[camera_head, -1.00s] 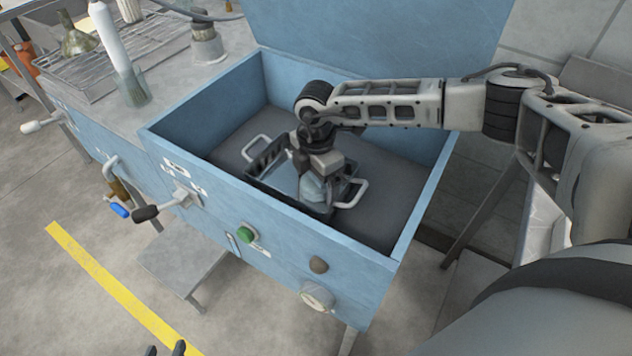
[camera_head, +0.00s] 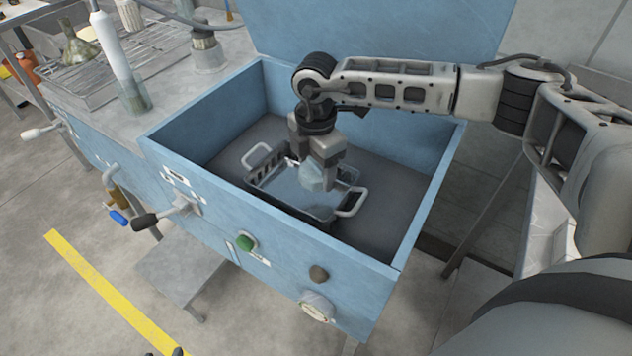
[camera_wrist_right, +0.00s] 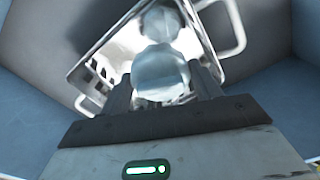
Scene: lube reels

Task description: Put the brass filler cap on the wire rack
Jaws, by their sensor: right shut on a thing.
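My right gripper (camera_head: 325,180) is shut on a pale, bluish, glassy-looking lump (camera_head: 313,179) above a shiny metal tray inside the blue box. In the right wrist view the lump (camera_wrist_right: 160,73) sits between the two fingers, with a pale reflection behind it in the tray. No brass colour shows on it, so I cannot tell whether it is the filler cap. The wire rack (camera_head: 85,82) lies on the bench top at the upper left. Dark tips, likely of my left gripper (camera_head: 165,353), barely show at the bottom edge.
The tray (camera_head: 348,202) has raised handles and rests in the deep blue box (camera_head: 160,150), whose lid stands open behind. A flask (camera_head: 80,45) stands on the rack.

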